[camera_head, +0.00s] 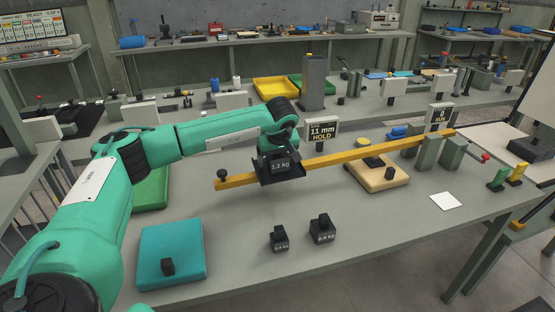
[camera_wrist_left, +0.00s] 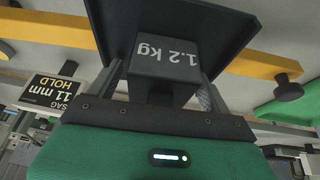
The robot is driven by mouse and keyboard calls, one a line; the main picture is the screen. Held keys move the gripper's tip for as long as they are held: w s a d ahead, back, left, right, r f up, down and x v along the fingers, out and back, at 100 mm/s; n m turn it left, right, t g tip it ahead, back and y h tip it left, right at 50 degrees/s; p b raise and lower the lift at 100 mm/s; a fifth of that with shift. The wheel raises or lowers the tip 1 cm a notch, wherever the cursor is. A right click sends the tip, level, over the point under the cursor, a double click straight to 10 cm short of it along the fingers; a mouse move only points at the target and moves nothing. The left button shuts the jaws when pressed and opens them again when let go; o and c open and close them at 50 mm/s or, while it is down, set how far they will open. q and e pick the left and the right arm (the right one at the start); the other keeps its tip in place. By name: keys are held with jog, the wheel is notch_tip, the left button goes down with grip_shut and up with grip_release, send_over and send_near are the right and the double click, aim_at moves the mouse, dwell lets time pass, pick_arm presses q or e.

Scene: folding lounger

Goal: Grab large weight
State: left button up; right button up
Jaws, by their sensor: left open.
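The large weight, a dark block marked 1.2 kg (camera_head: 280,164), sits in a black tray (camera_head: 296,172) at the yellow bar (camera_head: 330,158). My left gripper (camera_head: 279,152) is directly over it from the far side. In the left wrist view the weight (camera_wrist_left: 165,62) shows close up, with the black tray (camera_wrist_left: 225,25) around it. The open fingers of my left gripper (camera_wrist_left: 160,92) stand on either side of the weight's narrow grip; whether they touch it cannot be told. My right gripper is not in view.
Two smaller dark weights, 0.4 kg (camera_head: 279,239) and one larger (camera_head: 322,230), stand on the bench in front. A display (camera_head: 322,131) behind the bar reads 11 mm HOLD. A tan block (camera_head: 377,178) lies under the bar.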

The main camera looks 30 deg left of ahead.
pick_arm(q)
grip_shut()
jog(key=shift+w+r, duration=0.1)
jog(key=shift+r, duration=0.05)
